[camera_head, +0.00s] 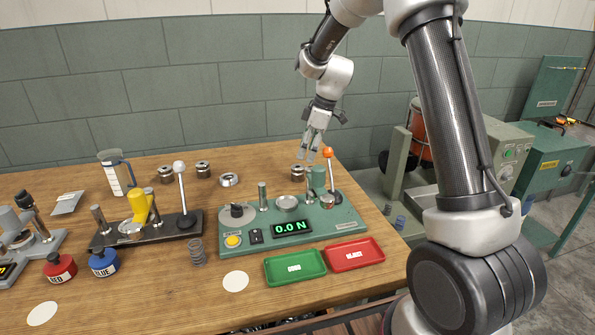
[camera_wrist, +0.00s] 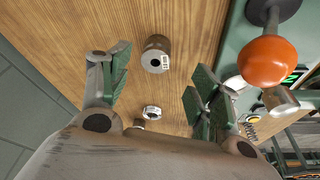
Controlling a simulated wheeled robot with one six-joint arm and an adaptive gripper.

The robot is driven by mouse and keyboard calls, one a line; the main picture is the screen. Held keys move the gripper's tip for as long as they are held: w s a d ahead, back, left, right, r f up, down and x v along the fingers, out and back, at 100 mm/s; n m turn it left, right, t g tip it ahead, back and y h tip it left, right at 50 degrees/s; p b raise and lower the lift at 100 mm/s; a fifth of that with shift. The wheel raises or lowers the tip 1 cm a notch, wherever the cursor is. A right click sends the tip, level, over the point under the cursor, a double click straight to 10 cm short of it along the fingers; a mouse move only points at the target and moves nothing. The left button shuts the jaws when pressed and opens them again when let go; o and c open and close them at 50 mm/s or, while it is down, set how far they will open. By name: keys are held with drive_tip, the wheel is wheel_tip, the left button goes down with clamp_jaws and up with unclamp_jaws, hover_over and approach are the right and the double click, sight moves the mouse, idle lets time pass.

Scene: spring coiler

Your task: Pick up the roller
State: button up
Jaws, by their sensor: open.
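My gripper (camera_head: 312,152) is open and empty, pointing down above the back right of the wooden table. In the wrist view its two green-padded fingers (camera_wrist: 158,76) are spread wide. A short dark metal roller with a central hole (camera_head: 298,170) stands behind the green machine, just below my gripper. In the wrist view, a roller with a white label (camera_wrist: 157,60) lies between the finger directions, apart from both pads. Two similar metal pieces (camera_head: 165,175) (camera_head: 203,170) stand further left at the back.
The green machine (camera_head: 345,215) has an orange-knobbed lever (camera_head: 327,153), also close to the right finger in the wrist view (camera_wrist: 268,62). A metal ring (camera_head: 228,180) lies on the table (camera_head: 130,290). Green (camera_head: 270,272) and red (camera_head: 375,256) trays sit in front.

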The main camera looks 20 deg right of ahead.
sight(298, 168)
drive_tip(key=x, duration=0.8)
drive_tip(key=shift+w+a, duration=0.3)
drive_tip(key=shift+w, duration=0.1)
clamp_jaws()
